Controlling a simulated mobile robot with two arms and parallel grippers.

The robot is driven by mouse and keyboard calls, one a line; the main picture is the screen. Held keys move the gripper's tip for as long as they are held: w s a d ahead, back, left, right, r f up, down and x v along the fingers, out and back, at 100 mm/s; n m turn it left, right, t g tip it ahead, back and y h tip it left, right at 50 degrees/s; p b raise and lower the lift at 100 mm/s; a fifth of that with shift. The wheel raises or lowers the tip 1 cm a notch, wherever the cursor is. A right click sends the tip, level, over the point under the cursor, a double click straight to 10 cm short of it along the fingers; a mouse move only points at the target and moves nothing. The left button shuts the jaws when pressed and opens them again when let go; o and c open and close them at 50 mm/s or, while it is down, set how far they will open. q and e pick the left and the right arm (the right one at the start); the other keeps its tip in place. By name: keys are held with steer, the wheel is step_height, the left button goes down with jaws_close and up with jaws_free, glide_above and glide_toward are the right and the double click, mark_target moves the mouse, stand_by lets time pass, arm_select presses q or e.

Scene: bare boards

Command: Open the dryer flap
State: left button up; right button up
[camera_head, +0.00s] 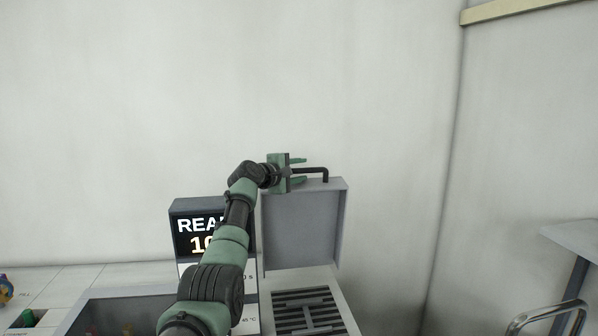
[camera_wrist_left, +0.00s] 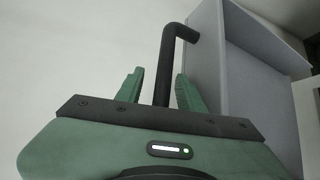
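The dryer flap (camera_head: 302,228) is a grey panel standing upright at the back of the dryer, with the slotted dryer bed (camera_head: 305,311) exposed below it. A black bent handle (camera_head: 325,174) sticks out from its top edge. My left gripper (camera_head: 299,171) is at the handle, with its green fingers apart on either side of the bar. In the left wrist view the handle (camera_wrist_left: 166,75) runs between the two fingers with a gap on each side, and the flap (camera_wrist_left: 245,80) is to the right. My right gripper is in neither view.
A display box (camera_head: 184,225) stands left of the flap, partly hidden by my left arm. A dark recessed tray (camera_head: 110,311) and a green item (camera_head: 28,317) are at lower left. A metal rail (camera_head: 545,314) and a grey shelf (camera_head: 575,238) are at right. The wall behind is bare.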

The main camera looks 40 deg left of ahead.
arm_select(q)
steer(key=shift+s+d+r, duration=0.1)
steer(key=shift+s+d, duration=0.05)
steer(key=shift+s, duration=0.25)
steer(key=s+r+b, duration=0.1)
steer(key=s+b, duration=0.4)
steer(key=s, duration=0.6)
steer(key=shift+d+r, duration=0.2)
steer(key=shift+d, duration=0.05)
